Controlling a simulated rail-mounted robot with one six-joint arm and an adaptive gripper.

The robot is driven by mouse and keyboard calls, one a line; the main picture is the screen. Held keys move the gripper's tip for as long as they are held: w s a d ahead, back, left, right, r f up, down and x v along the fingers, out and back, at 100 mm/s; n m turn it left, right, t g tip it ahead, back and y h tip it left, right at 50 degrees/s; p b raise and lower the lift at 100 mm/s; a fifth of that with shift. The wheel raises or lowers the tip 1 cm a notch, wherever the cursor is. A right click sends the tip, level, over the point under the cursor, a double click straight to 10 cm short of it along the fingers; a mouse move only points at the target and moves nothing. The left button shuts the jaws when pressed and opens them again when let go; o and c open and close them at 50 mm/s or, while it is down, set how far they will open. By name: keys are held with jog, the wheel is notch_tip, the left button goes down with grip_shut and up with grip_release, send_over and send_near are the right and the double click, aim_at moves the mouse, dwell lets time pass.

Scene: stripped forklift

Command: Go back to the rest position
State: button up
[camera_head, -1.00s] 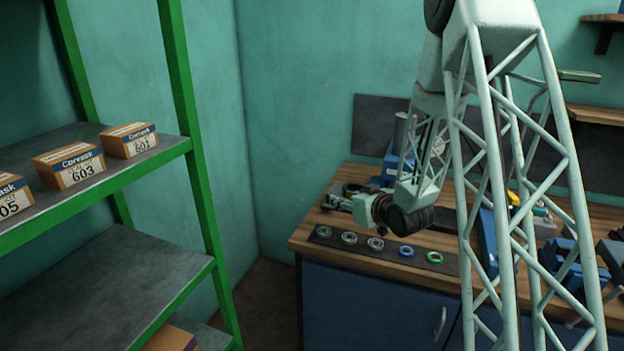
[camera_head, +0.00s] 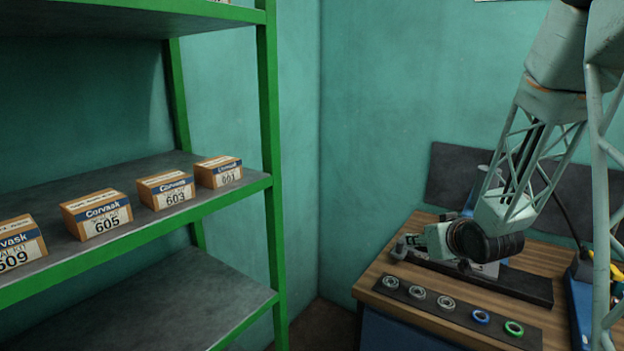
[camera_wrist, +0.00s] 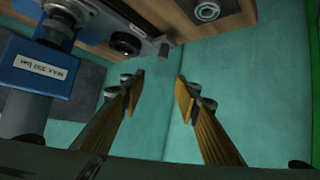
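My gripper (camera_head: 412,243) is at the end of my lattice arm, above the wooden workbench (camera_head: 372,284) in the head view, pointing left. In the wrist view my gripper (camera_wrist: 162,88) shows two yellowish fingers spread apart with nothing between them, so it is open and empty. Behind the gap is the teal wall (camera_wrist: 157,130). In the head view its fingertips are small and partly hard to make out.
A dark strip with several rings, among them a blue ring (camera_head: 480,316) and a green ring (camera_head: 514,327), lies along the bench front. A blue labelled device (camera_wrist: 45,72) stands close in the wrist view. A green shelf (camera_head: 268,150) holds cartons, including carton 605 (camera_head: 97,214).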

jog(key=s+a+r+g+h, duration=0.1)
jog(key=s+r, duration=0.3)
jog(key=s, duration=0.4)
jog(key=s+a+r+m+g, duration=0.1)
jog(key=s+r+g, duration=0.1)
jog(key=s+r, duration=0.4)
jog(key=s+a+r+g+h, duration=0.1)
jog(key=s+a+r, duration=0.15)
jog(key=s, duration=0.65)
jog(key=s+a+r+g, duration=0.1)
jog(key=s+a, duration=0.1)
jog(key=s, duration=0.8)
jog(key=s+a+r+g+y, duration=0.1)
jog(key=s+a+r, duration=0.1)
jog(key=s, duration=0.9)
jog(key=s+a+r+g, duration=0.1)
jog(key=s+a, duration=0.2)
jog(key=s, duration=0.8)
jog(key=shift+s+r+m+g, duration=0.15)
jog(key=shift+m+g, duration=0.25)
jog(key=shift+a, duration=0.1)
